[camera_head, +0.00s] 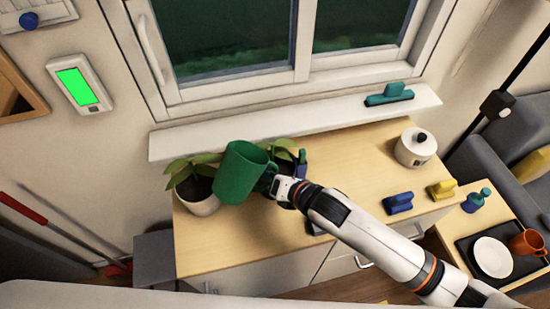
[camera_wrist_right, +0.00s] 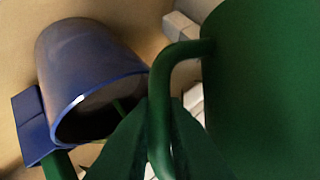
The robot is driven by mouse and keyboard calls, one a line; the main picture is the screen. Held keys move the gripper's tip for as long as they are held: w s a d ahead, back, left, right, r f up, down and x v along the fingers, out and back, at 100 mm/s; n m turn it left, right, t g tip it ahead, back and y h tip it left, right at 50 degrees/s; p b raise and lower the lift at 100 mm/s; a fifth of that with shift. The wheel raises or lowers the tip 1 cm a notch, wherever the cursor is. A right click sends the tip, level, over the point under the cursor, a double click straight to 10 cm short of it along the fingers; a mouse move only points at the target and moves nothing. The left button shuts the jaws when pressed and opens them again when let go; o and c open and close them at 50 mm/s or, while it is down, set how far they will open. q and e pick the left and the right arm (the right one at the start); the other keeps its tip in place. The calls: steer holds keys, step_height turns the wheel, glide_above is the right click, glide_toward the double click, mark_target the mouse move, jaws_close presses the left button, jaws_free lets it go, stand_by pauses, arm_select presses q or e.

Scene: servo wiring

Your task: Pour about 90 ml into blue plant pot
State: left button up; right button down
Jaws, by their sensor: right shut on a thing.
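My right gripper (camera_head: 271,183) is shut on the green jug (camera_head: 240,172), at its handle, which also shows in the wrist view (camera_wrist_right: 255,80). The jug is held tilted above the cabinet top, beside the white plant pot (camera_head: 203,205). The blue plant pot (camera_wrist_right: 90,65) shows in the wrist view left of the jug, apart from it, with its dark opening in sight and green inside. In the head view my gripper and the jug mostly hide that pot; some leaves (camera_head: 284,150) show behind them. No liquid stream can be made out. My left gripper is not in view.
The wooden cabinet top (camera_head: 345,150) is clear in the middle. A white lidded pot (camera_head: 416,148), a blue block (camera_head: 398,203) and a yellow block (camera_head: 442,189) stand at its right. The window sill (camera_head: 300,120) runs behind. A black tray (camera_head: 467,248) lies at far right.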

steer(key=shift+s+a+r+m+g+y+b, duration=0.25)
steer(key=shift+a+r+m+g+y+b, duration=0.15)
steer(key=shift+m+y+b, duration=0.35)
steer(key=shift+s, duration=0.1)
steer(key=shift+s+a+f+m+g+y+b, duration=0.25)
steer(key=shift+f+m+g+y+b, duration=0.35)
steer(key=shift+b, duration=0.4)
steer(key=shift+s+a+r+m, duration=0.1)
steer(key=shift+r+m, duration=0.1)
steer(key=shift+m, duration=0.15)
stand_by(1.1)
steer(key=shift+w+d+r+n+t+h+p, duration=0.2)
steer(key=shift+r+n+t+h+p, duration=0.1)
steer(key=shift+r+n+p, duration=0.5)
steer(key=shift+w+d+f+p, duration=0.1)
steer(key=shift+w+p, duration=0.05)
steer(key=shift+p, duration=0.3)
steer(key=shift+f, duration=0.3)
steer(key=shift+w+d+n+t+h+p, duration=0.2)
steer(key=shift+d+n+t+h+p, duration=0.2)
steer(key=shift+n, duration=0.2)
steer(key=shift+f+n+t+h, duration=0.25)
steer(key=shift+n+t+h, duration=0.05)
steer(key=shift+h, duration=0.15)
